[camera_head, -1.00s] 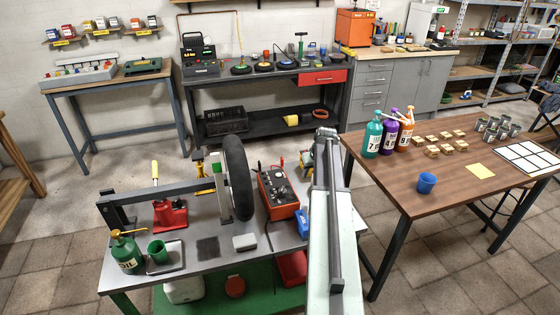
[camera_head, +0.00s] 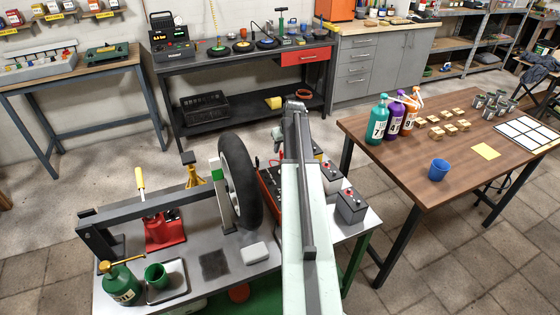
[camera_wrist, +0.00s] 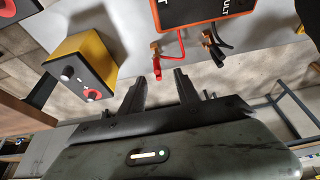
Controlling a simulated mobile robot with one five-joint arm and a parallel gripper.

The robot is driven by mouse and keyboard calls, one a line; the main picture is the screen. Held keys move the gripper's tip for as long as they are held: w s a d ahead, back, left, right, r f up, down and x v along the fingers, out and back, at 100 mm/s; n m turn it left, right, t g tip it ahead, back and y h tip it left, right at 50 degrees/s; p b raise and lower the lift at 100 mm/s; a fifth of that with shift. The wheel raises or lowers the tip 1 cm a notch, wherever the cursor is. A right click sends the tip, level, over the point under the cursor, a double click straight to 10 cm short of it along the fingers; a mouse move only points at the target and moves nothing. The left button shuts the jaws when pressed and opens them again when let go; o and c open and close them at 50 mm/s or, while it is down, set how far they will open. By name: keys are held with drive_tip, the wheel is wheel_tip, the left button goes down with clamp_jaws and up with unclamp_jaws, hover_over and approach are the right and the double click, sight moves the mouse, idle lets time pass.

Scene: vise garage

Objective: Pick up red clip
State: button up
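The red clip (camera_wrist: 157,66) is at the upper middle of the wrist view, hanging on a red lead from an orange-edged charger (camera_wrist: 190,12). A black clip (camera_wrist: 212,48) hangs just right of it. My gripper (camera_wrist: 160,84) is open, with its two dark fingers pointing up in the picture. The red clip shows just beyond the fingertips, roughly in line with the gap; contact cannot be told. In the head view my arm covers much of the charger (camera_head: 268,187), and I cannot clearly make out the red clip.
A yellow and black battery (camera_wrist: 82,68) is close left of the gripper in the wrist view. In the head view, grey batteries (camera_head: 351,205) stand right of my arm and a tyre (camera_head: 238,180) stands left. The wooden table (camera_head: 400,175) is at right.

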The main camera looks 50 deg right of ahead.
sight(282, 152)
drive_tip(key=b+x, duration=0.5)
drive_tip(key=x, duration=0.1)
drive_tip(key=shift+s+d+f, duration=0.1)
drive_tip(key=shift+d+f, duration=0.1)
drive_tip(key=shift+d, duration=0.05)
drive_tip(key=shift+r, duration=0.2)
clamp_jaws()
